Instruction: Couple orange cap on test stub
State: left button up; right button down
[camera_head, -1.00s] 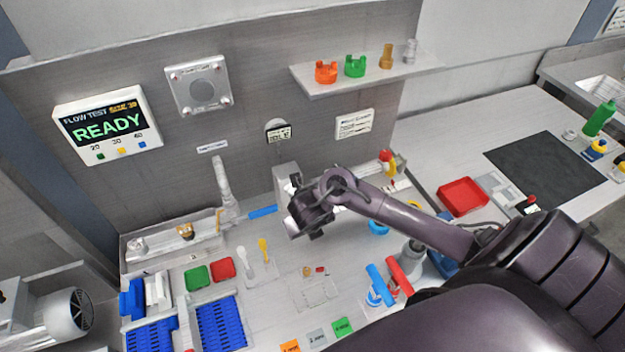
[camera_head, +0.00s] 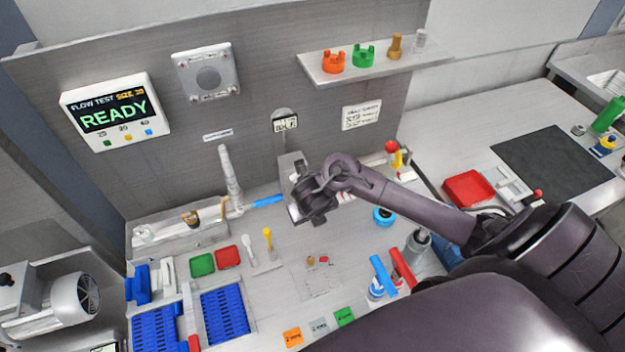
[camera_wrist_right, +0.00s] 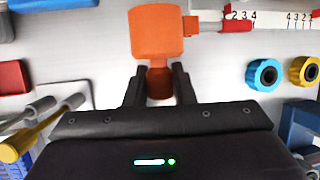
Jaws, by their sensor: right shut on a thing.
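My right gripper (camera_wrist_right: 160,88) is shut on the narrow stem of an orange cap (camera_wrist_right: 153,32), whose wide round body sits beyond the fingertips. A small orange side nub on the cap meets or nearly meets a pale rod with a red sleeve (camera_wrist_right: 236,25); I cannot tell if they touch. Which part is the test stub is not clear. In the head view my right gripper (camera_head: 308,197) is in front of a grey block (camera_head: 288,162) at the back panel, and the held cap is hidden there. My left gripper is not in view.
A shelf (camera_head: 432,62) above holds an orange notched piece (camera_head: 333,62), a green one (camera_head: 363,56) and fittings. The display (camera_head: 113,111) reads READY, size 20. Blue racks (camera_head: 224,314) stand at lower left; red and blue-handled tools (camera_head: 402,268) stand below my forearm.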

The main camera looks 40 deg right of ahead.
jog(key=shift+w+d+b, duration=0.2)
jog(key=shift+w+d, duration=0.05)
jog(key=shift+w, duration=0.75)
jog(key=shift+w+d+b, duration=0.2)
jog(key=shift+w, duration=0.8)
jog(key=shift+w+d+r, duration=0.1)
jog(key=shift+w, duration=0.15)
dwell(0.3)
jog(key=c, duration=1.1)
grip_release()
jog(key=shift+w, duration=0.1)
jog(key=shift+c, duration=0.2)
